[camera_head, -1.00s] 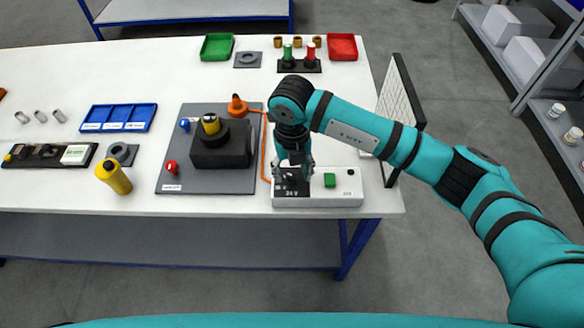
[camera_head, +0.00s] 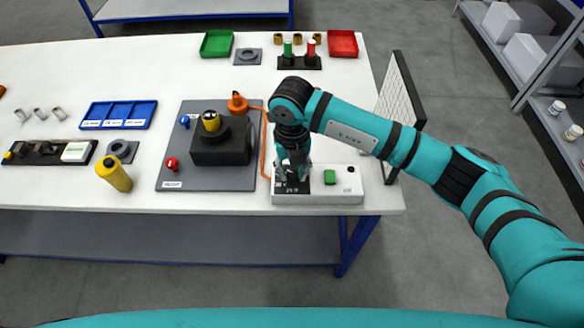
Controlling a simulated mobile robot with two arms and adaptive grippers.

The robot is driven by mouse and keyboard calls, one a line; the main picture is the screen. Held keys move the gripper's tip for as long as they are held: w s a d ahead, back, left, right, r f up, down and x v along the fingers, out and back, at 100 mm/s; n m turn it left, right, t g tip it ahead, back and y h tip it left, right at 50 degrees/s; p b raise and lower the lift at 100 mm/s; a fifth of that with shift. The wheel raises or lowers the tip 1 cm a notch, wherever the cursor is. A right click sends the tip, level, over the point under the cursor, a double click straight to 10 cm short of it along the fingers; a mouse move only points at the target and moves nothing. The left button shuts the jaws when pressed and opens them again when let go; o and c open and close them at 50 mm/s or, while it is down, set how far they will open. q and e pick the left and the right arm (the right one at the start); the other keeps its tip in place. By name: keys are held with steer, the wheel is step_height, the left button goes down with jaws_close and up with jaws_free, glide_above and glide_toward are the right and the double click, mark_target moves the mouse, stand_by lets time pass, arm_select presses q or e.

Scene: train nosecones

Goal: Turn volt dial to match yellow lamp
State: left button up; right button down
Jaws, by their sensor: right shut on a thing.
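The white control box (camera_head: 345,194) lies near the front right of the table, with a green button (camera_head: 330,177) and a dark panel (camera_head: 291,188) at its left end. My right gripper (camera_head: 292,177) points down at that dark panel and is shut on the volt dial, which the fingers hide. The label below the dial is too small to read surely. A yellow lamp-like piece (camera_head: 211,121) stands upright on a black block on the grey plate. My left gripper is not in view.
The grey plate (camera_head: 190,183) carries red and blue knobs and an orange plug (camera_head: 237,102) whose cable runs to the box. A white grid panel (camera_head: 396,107) stands at the right edge. Trays (camera_head: 120,115) lie further left and back.

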mark_target(292, 173)
steer(key=n+b, duration=0.4)
steer(key=b, duration=0.2)
steer(key=n+b, duration=0.5)
steer(key=b, duration=0.2)
steer(key=shift+w+f, duration=0.1)
steer(key=shift+f, duration=0.1)
steer(key=shift+r+n+b, duration=0.15)
steer(key=shift+n+b, duration=0.55)
steer(key=shift+n, duration=0.05)
steer(key=shift+r+n+b, duration=0.15)
steer(key=shift+n+b, duration=0.55)
steer(key=shift+n, duration=0.05)
steer(key=c, duration=1.1)
jaws_free()
steer(key=shift+o, duration=0.2)
step_height(292, 173, up, 12)
steer(key=shift+f, duration=0.1)
